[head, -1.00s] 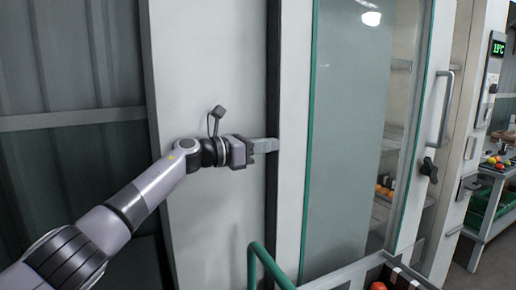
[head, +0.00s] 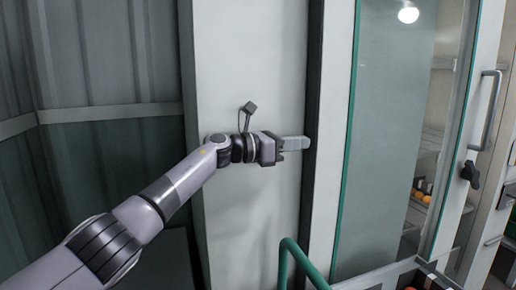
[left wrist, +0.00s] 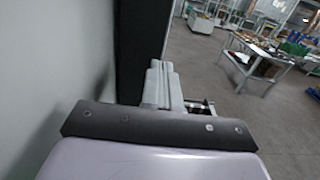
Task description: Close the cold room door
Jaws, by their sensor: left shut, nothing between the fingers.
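The cold room door seems to be the glass-panelled door (head: 395,130) with a green edge, right of centre in the head view. It has a grey bar handle (head: 490,110) and a black knob (head: 470,174) on its right stile. I cannot tell how far it stands open. My left gripper (head: 295,143) is shut and empty, level in front of a pale panel (head: 245,60), its tips by a dark vertical strip (head: 314,100). Contact is unclear. In the left wrist view the closed fingers (left wrist: 160,82) are beside the dark strip (left wrist: 144,45). My right gripper is out of view.
A green tube rail (head: 300,262) rises at bottom centre. A corrugated wall (head: 90,60) is at left. Shelves with orange produce (head: 422,197) show beyond the glass. In the left wrist view, a table (left wrist: 265,62) stands on open grey floor (left wrist: 220,95).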

